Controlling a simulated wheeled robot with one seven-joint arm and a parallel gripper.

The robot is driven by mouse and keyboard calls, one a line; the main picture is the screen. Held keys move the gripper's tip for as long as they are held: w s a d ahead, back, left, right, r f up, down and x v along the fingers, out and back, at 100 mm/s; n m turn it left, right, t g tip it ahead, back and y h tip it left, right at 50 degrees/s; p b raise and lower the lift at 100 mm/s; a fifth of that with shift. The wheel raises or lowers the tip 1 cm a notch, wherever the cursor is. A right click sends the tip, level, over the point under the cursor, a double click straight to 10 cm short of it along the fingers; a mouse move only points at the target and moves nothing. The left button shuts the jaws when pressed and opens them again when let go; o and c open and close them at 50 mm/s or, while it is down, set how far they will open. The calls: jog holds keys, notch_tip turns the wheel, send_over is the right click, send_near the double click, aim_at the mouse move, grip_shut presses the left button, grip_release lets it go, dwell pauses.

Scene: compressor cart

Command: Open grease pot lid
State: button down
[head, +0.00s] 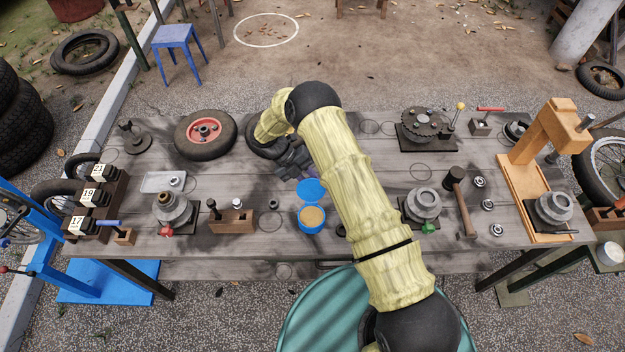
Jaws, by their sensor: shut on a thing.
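The grease pot (312,228) is a blue round tub near the front middle of the wooden table, with tan grease showing in its open top. Its blue lid (312,189) stands swung back at the pot's far side, clear of the mouth. My gripper (298,172) reaches down from behind at the lid's far upper edge and is shut on the lid. The dark fingers are small and partly blend with the tyre and tabletop behind, so the exact grip is hard to see.
A tyre with red hub (205,133) and another tyre (268,143) lie behind. A wooden block (232,222) is left of the pot. A metal hub (424,203) and mallet (457,190) are to the right. The table's front edge is close to the pot.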

jog(key=c, duration=1.3)
grip_release()
jog(key=shift+w+a+r+b, duration=0.25)
jog(key=shift+a+r+b, duration=0.05)
jog(key=shift+a+r, duration=0.1)
jog(key=b+v, duration=0.4)
jog(key=v, duration=1.2)
jog(key=shift+s+a, duration=0.1)
jog(key=shift+a, duration=0.05)
